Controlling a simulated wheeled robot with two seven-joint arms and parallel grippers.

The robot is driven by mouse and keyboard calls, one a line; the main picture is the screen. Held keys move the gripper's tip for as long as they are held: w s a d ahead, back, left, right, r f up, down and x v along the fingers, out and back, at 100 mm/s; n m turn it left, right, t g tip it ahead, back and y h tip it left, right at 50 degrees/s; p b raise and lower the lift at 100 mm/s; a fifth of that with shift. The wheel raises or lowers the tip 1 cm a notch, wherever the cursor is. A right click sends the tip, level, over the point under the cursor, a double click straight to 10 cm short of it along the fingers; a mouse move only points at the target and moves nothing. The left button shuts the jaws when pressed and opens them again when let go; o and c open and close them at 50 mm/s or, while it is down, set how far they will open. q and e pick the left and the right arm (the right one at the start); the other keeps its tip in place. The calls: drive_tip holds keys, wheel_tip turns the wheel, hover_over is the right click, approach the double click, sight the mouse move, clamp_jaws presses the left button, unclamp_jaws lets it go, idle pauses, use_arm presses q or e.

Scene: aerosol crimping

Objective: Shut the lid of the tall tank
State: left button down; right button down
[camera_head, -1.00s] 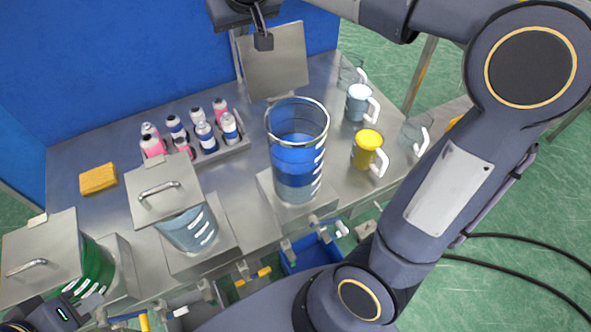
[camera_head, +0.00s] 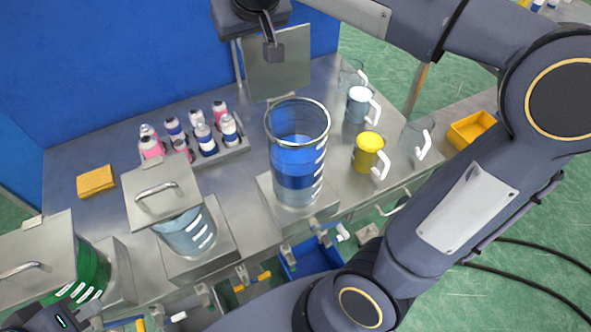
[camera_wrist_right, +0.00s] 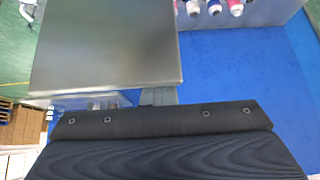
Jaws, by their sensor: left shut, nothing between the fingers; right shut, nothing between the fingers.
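The tall tank (camera_head: 298,165) is a clear cylinder with a metal rim, holding blue liquid. Its square grey metal lid (camera_head: 290,75) stands raised at the back of the rim, so the tank mouth is open. The lid also fills the upper left of the right wrist view (camera_wrist_right: 108,50). My right gripper (camera_head: 273,52) is shut and empty at the lid's upper edge, overlapping it in the head view; I cannot tell if they touch. My left gripper (camera_head: 62,318) is only partly in view at the lower left corner, shut and empty, away from the tall tank.
Two shorter tanks with closed lids, one pale blue (camera_head: 188,232) and one green (camera_head: 92,272), stand to the left. A tray (camera_head: 235,152) of small cans, a yellow sponge (camera_head: 96,181) and several jugs, one yellow (camera_head: 367,150), surround the tank. My right arm crosses the right side.

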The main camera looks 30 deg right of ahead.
drive_tip(key=shift+s+f+b, duration=0.15)
drive_tip(key=shift+s+b, duration=0.3)
drive_tip(key=shift+s, duration=0.95)
drive_tip(key=shift+s+f+b, duration=0.1)
drive_tip(key=shift+s+b, duration=0.35)
drive_tip(key=shift+s, duration=0.95)
drive_tip(key=shift+s+r+p, duration=0.1)
drive_tip(key=shift+r+p, duration=0.35)
drive_tip(key=shift+r, duration=0.15)
drive_tip(key=p, duration=0.3)
approach(255, 61)
drive_tip(key=shift+w+f, duration=0.2)
drive_tip(key=shift+w, duration=0.1)
